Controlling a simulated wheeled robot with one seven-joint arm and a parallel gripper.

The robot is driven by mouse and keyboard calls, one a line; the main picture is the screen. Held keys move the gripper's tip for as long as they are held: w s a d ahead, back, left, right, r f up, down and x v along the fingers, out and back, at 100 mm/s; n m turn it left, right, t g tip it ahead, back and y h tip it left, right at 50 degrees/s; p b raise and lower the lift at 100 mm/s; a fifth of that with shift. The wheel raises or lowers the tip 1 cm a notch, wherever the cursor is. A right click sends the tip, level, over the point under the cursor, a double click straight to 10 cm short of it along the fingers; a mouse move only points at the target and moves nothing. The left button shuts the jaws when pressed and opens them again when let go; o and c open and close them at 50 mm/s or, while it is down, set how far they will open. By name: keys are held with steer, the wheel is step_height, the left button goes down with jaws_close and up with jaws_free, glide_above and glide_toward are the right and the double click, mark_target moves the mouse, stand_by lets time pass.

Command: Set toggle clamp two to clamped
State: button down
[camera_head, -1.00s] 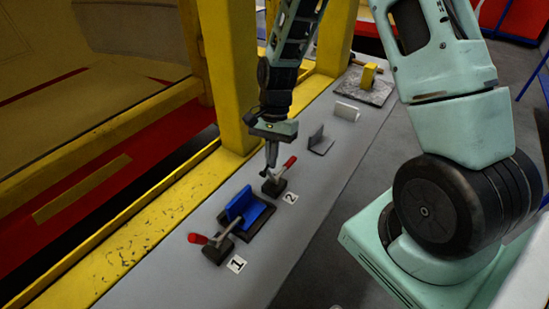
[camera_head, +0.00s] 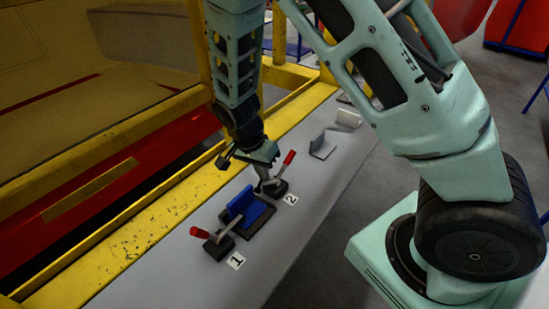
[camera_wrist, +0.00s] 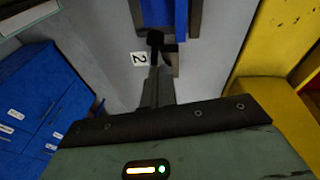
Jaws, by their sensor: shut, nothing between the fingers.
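Toggle clamp two (camera_head: 277,189) stands on the grey bench beside the label "2" (camera_head: 291,200). Its red handle (camera_head: 289,157) points up, tilted to the right. My gripper (camera_head: 263,180) is shut and empty, low at the left side of clamp two; I cannot tell whether it touches it. In the wrist view the shut fingers (camera_wrist: 157,88) point toward a dark clamp part, partly hidden by them, next to the label and the blue workpiece. The blue workpiece (camera_head: 240,205) sits on a dark plate between the clamps.
Toggle clamp one (camera_head: 217,247), with a red handle lying low to the left, stands beside its label "1" (camera_head: 236,261). A grey angled bracket (camera_head: 322,147) stands farther back on the bench. A yellow frame (camera_head: 130,230) runs along the bench's left side.

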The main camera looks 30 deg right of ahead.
steer(key=shift+s+a+f+t+h, duration=0.15)
steer(key=shift+a+f+t+h, duration=0.05)
steer(key=shift+a+f+h, duration=0.25)
steer(key=shift+s+a+f+t+h, duration=0.2)
steer(key=shift+a+h, duration=0.1)
steer(key=shift+h, duration=0.25)
steer(key=shift+s+a+f, duration=0.15)
steer(key=shift+a+f, duration=0.45)
steer(key=shift+f, duration=0.3)
